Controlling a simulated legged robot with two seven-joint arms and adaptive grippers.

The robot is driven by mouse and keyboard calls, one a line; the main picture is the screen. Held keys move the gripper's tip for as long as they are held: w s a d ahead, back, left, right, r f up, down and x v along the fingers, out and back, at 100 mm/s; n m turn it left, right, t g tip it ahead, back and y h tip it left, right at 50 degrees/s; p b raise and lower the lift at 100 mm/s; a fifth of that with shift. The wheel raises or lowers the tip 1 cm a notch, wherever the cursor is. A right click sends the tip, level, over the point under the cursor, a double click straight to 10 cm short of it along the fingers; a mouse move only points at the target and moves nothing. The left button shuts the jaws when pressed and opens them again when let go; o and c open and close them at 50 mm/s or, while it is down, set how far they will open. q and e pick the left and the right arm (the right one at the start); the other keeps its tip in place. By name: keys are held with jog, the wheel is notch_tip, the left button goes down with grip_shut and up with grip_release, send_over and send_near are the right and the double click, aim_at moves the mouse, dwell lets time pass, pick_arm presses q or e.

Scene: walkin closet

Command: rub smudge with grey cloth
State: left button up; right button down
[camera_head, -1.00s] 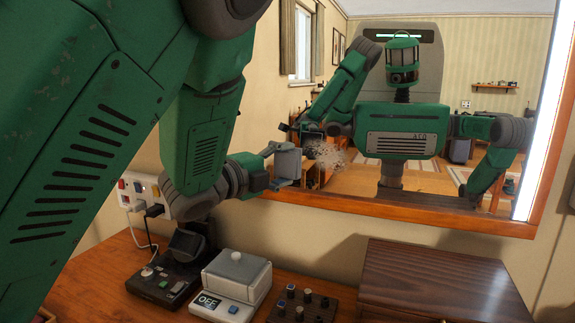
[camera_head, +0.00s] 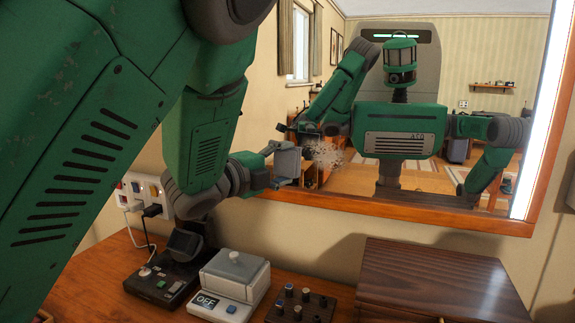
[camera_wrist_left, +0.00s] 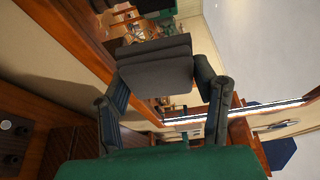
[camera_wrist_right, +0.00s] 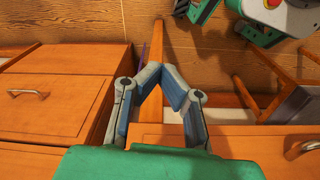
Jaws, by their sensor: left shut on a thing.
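The grey cloth (camera_head: 287,163) is a folded pad held upright at the mirror (camera_head: 400,181). My left gripper (camera_head: 272,166) is shut on it. In the left wrist view the cloth (camera_wrist_left: 155,68) sits across the fingertips of my left gripper (camera_wrist_left: 163,82). The smudge (camera_head: 331,157) is a pale, speckled patch on the mirror, just right of the cloth in the head view. I cannot tell whether the cloth touches the glass. My right gripper (camera_wrist_right: 161,72) has its fingertips together with nothing between them; it points down over the floor beside wooden furniture.
The wooden counter below the mirror holds a white scale-like device (camera_head: 232,284), a black control box (camera_head: 160,284), a small knobbed board (camera_head: 300,305) and a dark wooden box (camera_head: 437,283). A socket strip (camera_head: 142,195) with plugs is on the wall. Drawers (camera_wrist_right: 60,95) stand near my right gripper.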

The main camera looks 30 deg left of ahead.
aim_at(303, 155)
pick_arm(q)
jog(key=shift+w+a+f, duration=0.1)
jog(key=shift+w+a, duration=0.1)
jog(key=shift+w, duration=0.65)
jog(key=shift+w+a+f, duration=0.1)
jog(key=shift+w+a, duration=0.1)
jog(key=shift+w, duration=0.6)
jog(key=shift+w+a+f, duration=0.1)
jog(key=shift+w+a, duration=0.1)
jog(key=shift+w, duration=0.65)
jog(key=shift+w+a, duration=0.2)
jog(key=shift+w, duration=0.7)
jog(key=shift+r, duration=0.1)
